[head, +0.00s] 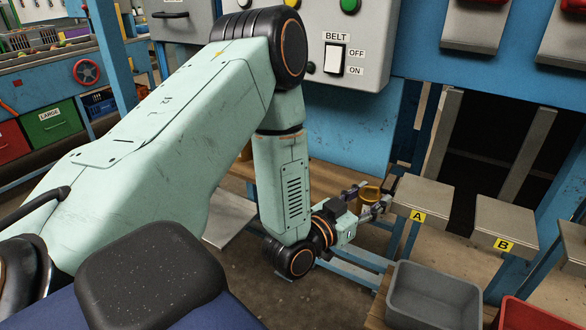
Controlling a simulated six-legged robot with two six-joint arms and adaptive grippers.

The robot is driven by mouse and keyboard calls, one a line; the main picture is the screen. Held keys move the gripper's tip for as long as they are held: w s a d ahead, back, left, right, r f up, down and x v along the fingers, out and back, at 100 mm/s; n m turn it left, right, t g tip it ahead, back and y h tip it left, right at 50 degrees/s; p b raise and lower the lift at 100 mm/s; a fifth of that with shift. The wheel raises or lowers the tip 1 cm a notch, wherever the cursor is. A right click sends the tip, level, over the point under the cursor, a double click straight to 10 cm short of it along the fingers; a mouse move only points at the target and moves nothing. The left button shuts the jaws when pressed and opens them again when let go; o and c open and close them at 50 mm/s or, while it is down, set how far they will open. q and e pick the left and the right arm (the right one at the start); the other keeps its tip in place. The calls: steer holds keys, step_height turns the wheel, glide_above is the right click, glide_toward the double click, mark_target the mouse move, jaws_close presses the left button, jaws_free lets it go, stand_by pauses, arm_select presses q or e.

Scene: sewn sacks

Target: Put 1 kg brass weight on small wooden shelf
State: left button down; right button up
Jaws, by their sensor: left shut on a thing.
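The brass weight (369,195) is a small gold-brown cylinder near the middle right of the head view. My left gripper (369,203) is shut on it, one finger on each side, and holds it beside the grey plate marked A. My left arm comes in from the left and hides much of the area behind it. A brown wooden surface (327,180) shows partly behind the arm, under the blue panel. I cannot tell for sure whether this is the small wooden shelf. My right gripper is not in view.
Grey plates marked A (424,194) and B (510,220) stand right of the gripper on blue supports. Below them are a grey bin (432,296) on a wooden board (376,310) and a red bin (530,315). A belt switch (334,60) is on the grey panel above.

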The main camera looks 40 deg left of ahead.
arm_select(q)
steer(key=w+a+r+n+y, duration=0.5)
steer(key=w+a+r+y, duration=0.2)
steer(key=a+r, duration=0.1)
steer(key=shift+g+y, duration=0.3)
steer(key=shift+g, duration=0.2)
steer(key=f, duration=0.6)
steer(key=shift+a+f+b, duration=0.1)
steer(key=shift+a+b, duration=0.2)
steer(key=shift+s+f, duration=0.1)
steer(key=shift+f, duration=0.5)
step_height(320, 180, down, 2)
steer(key=shift+f+b, duration=0.1)
steer(key=shift+b, duration=0.3)
steer(key=shift+f, duration=0.4)
